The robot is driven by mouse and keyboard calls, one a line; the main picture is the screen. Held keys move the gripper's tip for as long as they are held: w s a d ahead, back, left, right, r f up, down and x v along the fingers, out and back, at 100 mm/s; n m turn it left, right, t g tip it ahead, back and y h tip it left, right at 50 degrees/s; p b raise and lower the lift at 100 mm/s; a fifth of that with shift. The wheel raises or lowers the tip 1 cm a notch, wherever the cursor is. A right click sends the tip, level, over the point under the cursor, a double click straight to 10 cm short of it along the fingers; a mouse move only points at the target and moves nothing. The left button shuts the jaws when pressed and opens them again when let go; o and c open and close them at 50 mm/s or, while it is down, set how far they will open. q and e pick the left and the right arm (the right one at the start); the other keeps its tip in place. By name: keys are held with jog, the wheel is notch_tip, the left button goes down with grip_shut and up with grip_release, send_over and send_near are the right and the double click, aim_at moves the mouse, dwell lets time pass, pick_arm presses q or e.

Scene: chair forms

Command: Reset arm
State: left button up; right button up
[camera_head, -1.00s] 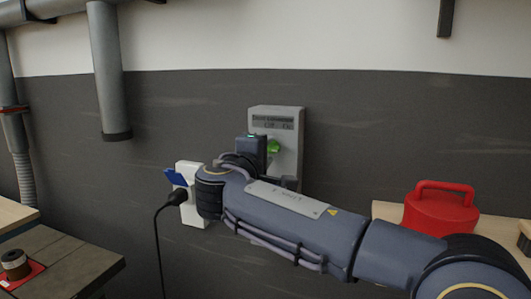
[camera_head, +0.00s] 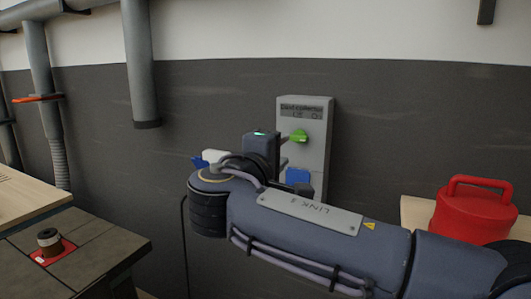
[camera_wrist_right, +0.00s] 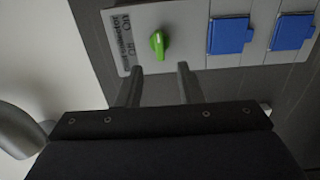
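My right arm crosses the head view from the lower right, its wrist in front of a grey wall box. In the right wrist view my right gripper (camera_wrist_right: 159,80) is open and empty, its two fingers apart. A green knob (camera_wrist_right: 158,43) on the grey box (camera_wrist_right: 190,20) lies just beyond the fingertips, apart from them. In the head view the green knob (camera_head: 299,136) and the grey box (camera_head: 318,125) show behind my right gripper (camera_head: 284,150), whose fingers are mostly hidden by its body. My left gripper is not in view.
Blue socket covers (camera_wrist_right: 230,35) sit beside the knob. A red lidded can (camera_head: 474,212) stands on a wooden surface at the right. A table (camera_head: 75,245) at the left bears a dark cylinder (camera_head: 48,240) on a red pad. Grey pipes (camera_head: 138,65) run down the wall.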

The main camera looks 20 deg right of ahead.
jog(key=s+d+f+m+g+y+p, duration=0.1)
jog(key=s+d+f+g+y+p, duration=0.25)
jog(key=f, duration=0.55)
jog(key=s+d+f+m+g+y, duration=0.1)
jog(key=s+d+f+g+y, duration=0.1)
jog(key=s+d+f+y, duration=0.5)
jog(key=s+a+f+m+y+p, duration=0.4)
jog(key=s+a+f+m+y, duration=0.3)
jog(key=s+a+f, duration=0.3)
jog(key=s+a, duration=0.3)
jog(key=a, duration=0.2)
jog(key=shift+a+m, duration=0.3)
jog(key=shift+f, duration=0.1)
